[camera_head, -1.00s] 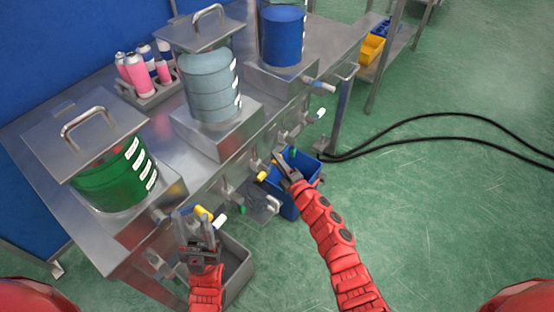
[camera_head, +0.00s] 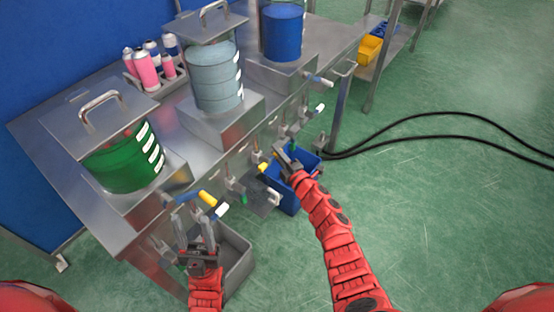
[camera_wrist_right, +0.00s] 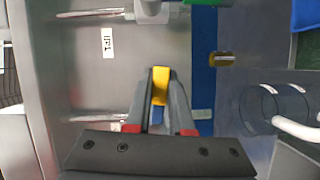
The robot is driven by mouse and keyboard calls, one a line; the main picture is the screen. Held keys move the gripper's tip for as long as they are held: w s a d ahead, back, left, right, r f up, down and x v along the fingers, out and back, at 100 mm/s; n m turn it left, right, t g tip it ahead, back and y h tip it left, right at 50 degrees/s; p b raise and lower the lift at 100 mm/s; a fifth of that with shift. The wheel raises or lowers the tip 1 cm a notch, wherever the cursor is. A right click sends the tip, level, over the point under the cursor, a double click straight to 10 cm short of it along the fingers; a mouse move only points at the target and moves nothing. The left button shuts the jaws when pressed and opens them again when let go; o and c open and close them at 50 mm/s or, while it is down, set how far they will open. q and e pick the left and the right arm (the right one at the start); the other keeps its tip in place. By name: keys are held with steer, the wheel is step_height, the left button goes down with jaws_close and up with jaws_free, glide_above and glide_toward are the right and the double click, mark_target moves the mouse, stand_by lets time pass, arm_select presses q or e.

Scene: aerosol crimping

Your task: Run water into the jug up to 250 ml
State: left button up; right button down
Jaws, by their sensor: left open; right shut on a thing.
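My right gripper (camera_head: 283,155) is shut on a yellow tap lever, which shows between its fingers in the right wrist view (camera_wrist_right: 160,86). A see-through jug (camera_wrist_right: 262,108) with a white handle (camera_wrist_right: 297,130) stands to the right of the gripper in that view. No water level or mark can be read on it. In the head view the jug is hard to make out. The pale, clear-walled water tank (camera_head: 213,78) stands in the middle of the bench. My left gripper (camera_head: 193,216) is open and empty at the bench's front, near another yellow lever (camera_head: 207,198).
A green tank (camera_head: 122,165) and a blue tank (camera_head: 282,35) flank the water tank. A blue bin (camera_head: 288,197) stands below my right gripper, and a grey bin (camera_head: 238,262) is beside my left gripper. Pink and blue cans (camera_head: 147,68) stand behind. Black cables (camera_head: 430,116) cross the floor.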

steer(key=shift+s+f+m+g+p, duration=0.15)
steer(key=shift+m+g+p, duration=0.15)
steer(key=shift+m+p, duration=0.7)
steer(key=shift+f+m+p, duration=0.3)
steer(key=shift+f+p, duration=0.1)
steer(key=shift+p, duration=0.4)
steer(key=shift+s+f+g, duration=0.15)
steer(key=shift+f+g, duration=0.25)
steer(key=c, duration=0.8)
jaws_free()
steer(key=shift+r, duration=0.1)
